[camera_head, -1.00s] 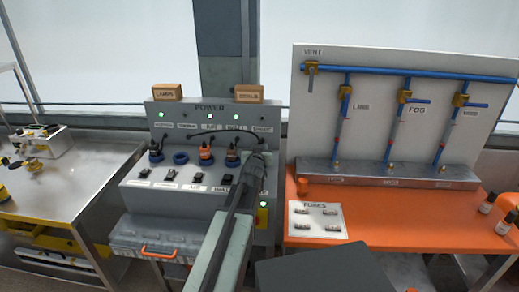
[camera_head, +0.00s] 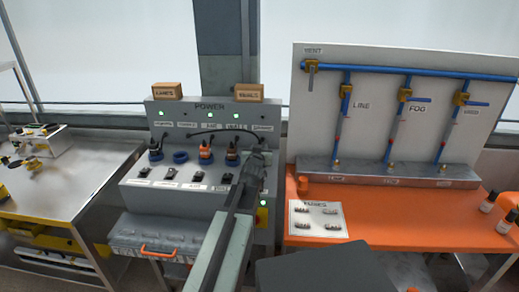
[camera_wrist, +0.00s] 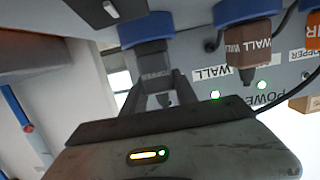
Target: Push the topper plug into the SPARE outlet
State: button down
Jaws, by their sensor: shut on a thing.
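My gripper (camera_wrist: 157,88) is shut on a grey plug (camera_wrist: 154,66) with faint lettering that I take to be the topper plug. The plug's far end meets a blue outlet ring (camera_wrist: 147,27) in the wrist view. I cannot tell how deep it sits. In the head view my gripper (camera_head: 259,160) is at the right end of the grey power panel (camera_head: 209,185), below the rightmost label (camera_head: 262,128), apparently SPARE. My gripper hides that outlet there. A brown plug marked WALL (camera_wrist: 248,45) sits in the neighbouring blue outlet.
An orange plug (camera_head: 205,150) and a dark plug (camera_head: 155,151) sit in other outlets; a blue outlet ring (camera_head: 181,157) between them is empty. Black cables cross the panel. An orange bench (camera_head: 400,222) with a pipe board (camera_head: 425,65) stands close on the right.

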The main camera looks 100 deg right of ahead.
jog(key=shift+f+b, duration=0.35)
jog(key=c, duration=0.9)
grip_release()
jog(key=shift+a, duration=0.1)
jog(key=p+v, duration=0.1)
jog(key=v, duration=0.6)
jog(key=shift+a+p, duration=0.25)
jog(key=shift+p, duration=0.05)
